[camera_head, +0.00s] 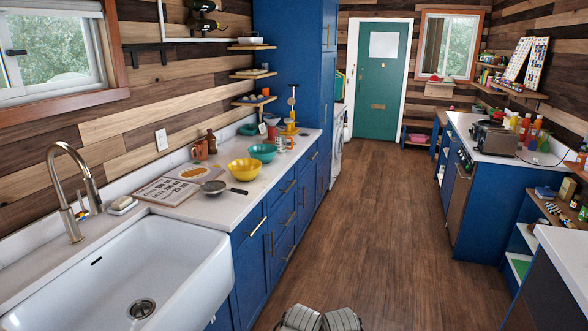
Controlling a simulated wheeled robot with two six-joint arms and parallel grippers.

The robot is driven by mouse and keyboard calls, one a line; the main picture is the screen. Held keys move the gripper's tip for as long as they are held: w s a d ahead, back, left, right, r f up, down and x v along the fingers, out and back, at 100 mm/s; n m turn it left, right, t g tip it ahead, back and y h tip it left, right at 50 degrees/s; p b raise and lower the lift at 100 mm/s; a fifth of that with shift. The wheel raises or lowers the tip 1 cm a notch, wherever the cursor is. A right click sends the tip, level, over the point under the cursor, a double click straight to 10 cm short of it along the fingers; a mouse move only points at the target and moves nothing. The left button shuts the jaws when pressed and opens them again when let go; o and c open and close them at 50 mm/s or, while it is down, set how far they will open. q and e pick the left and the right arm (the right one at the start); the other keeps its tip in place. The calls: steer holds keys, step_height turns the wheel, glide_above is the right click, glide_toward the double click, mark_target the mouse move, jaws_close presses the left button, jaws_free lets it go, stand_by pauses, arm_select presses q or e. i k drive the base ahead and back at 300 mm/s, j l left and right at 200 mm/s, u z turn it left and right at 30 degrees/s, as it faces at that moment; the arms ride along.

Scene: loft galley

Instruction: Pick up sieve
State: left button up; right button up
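The sieve (213,187) lies on the white countertop to the right of the sink. It has a round grey mesh bowl and a dark handle that points right, toward the counter's front edge. Nothing covers it.
A yellow bowl (244,169) and a teal bowl (263,152) stand behind the sieve. A lettered board (166,191) lies to its left, near a plate of orange food. The white sink (120,265) is nearer. The wooden floor (370,220) is clear.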

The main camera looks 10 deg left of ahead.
mark_target(214, 189)
steer(key=i+l+u, duration=0.15)
steer(key=i+u, duration=0.25)
steer(key=i+l+u, duration=0.25)
steer(key=u, duration=0.15)
steer(key=i+l+u, duration=0.6)
steer(key=l+u, duration=0.2)
